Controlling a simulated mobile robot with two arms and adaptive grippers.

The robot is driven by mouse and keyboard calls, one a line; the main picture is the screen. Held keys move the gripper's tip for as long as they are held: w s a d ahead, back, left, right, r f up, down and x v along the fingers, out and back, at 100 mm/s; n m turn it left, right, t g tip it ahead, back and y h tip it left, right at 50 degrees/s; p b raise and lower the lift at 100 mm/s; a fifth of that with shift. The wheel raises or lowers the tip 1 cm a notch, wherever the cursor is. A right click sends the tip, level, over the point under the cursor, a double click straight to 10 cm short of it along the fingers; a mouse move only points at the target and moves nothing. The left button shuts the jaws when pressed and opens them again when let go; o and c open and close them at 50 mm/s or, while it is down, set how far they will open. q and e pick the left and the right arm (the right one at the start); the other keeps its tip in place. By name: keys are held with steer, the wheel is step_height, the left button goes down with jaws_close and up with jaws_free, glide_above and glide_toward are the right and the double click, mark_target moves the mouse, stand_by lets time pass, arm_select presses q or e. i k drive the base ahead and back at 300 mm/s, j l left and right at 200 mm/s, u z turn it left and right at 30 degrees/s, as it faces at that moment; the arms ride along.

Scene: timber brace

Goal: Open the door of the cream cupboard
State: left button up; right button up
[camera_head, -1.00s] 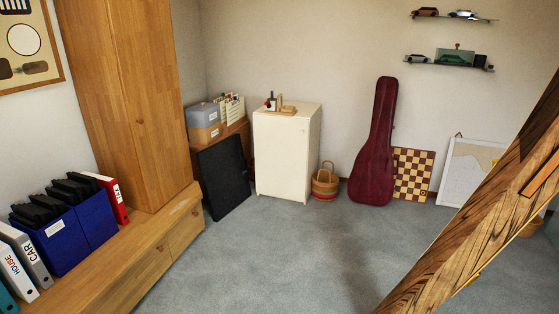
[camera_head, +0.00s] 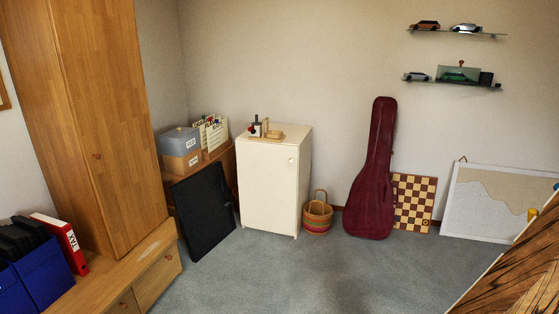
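The cream cupboard (camera_head: 268,188) stands against the back wall, left of the middle of the head view. Its front looks shut, with a small round pale knob (camera_head: 291,161) near the top right of the front. A tray with a dark bottle and small wooden items (camera_head: 266,131) sits on its top. Neither of my grippers is in view.
A black panel (camera_head: 204,212) leans just left of the cupboard; a striped basket (camera_head: 317,214) stands right of it. A dark red guitar case (camera_head: 373,180) and a chequered board (camera_head: 413,203) lean farther right. A timber brace (camera_head: 520,265) slants across the lower right. Grey carpet before the cupboard is clear.

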mark_target(268, 172)
steer(key=i+z, duration=0.3)
steer(key=i, duration=1.85)
